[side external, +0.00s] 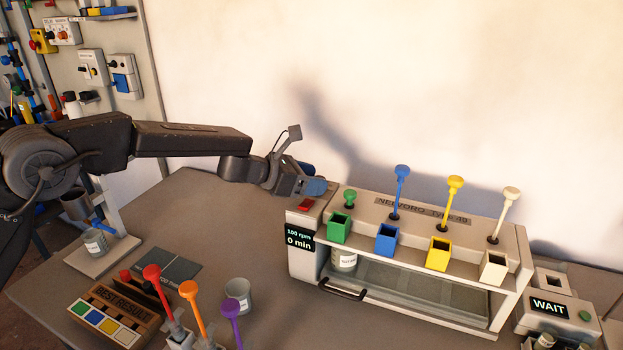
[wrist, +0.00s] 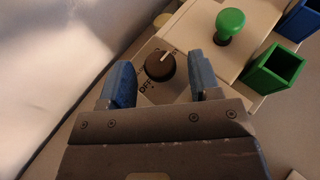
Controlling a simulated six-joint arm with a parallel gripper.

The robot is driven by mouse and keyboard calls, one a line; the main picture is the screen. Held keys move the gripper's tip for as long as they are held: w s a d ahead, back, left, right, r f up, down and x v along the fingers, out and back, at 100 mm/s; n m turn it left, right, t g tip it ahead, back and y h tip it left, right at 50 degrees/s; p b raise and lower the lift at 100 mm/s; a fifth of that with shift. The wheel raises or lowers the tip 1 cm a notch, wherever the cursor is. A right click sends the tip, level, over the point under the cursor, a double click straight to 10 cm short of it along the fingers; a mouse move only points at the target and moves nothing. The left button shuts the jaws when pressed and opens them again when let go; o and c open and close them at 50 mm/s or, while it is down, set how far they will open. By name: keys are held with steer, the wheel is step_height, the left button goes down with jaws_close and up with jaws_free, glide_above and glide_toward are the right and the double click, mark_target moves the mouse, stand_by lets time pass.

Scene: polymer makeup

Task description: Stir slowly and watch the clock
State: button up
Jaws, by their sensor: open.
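My gripper (side external: 303,178) is open above the left end of the long cream machine (side external: 420,217). In the wrist view its blue fingertips (wrist: 162,80) stand on either side of a black round knob (wrist: 160,67), with gaps showing. The knob's white mark points up and to the right, while the OFF lettering lies at its lower left. In the side view the knob is not visible. The machine's black display (side external: 299,239) reads 100 rpm and 0 min. A grey labelled can (side external: 344,260) stands inside the machine at the left, below the green hopper (side external: 340,228).
Blue (side external: 387,240), yellow (side external: 438,251) and cream (side external: 493,267) hoppers line the machine's front, with knobbed plungers behind. A WAIT display (side external: 549,307) stands at right. A grey cup (side external: 238,293) and a BEST RESULT rack (side external: 120,308) are in front.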

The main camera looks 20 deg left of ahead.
steer(key=c, duration=0.9)
steer(key=shift+s+d+r+n+t+y, duration=0.1)
steer(key=shift+d+n+t+y, duration=0.05)
steer(key=shift+n+t+y, duration=0.55)
steer(key=shift+d+n+t+y, duration=0.1)
steer(key=shift+n+t+y, duration=0.4)
steer(key=shift+n+y, duration=0.3)
steer(key=o, duration=0.9)
steer(key=v, duration=1.3)
steer(key=shift+s+a, duration=0.25)
steer(key=shift+s, duration=0.1)
steer(key=shift+w, duration=0.1)
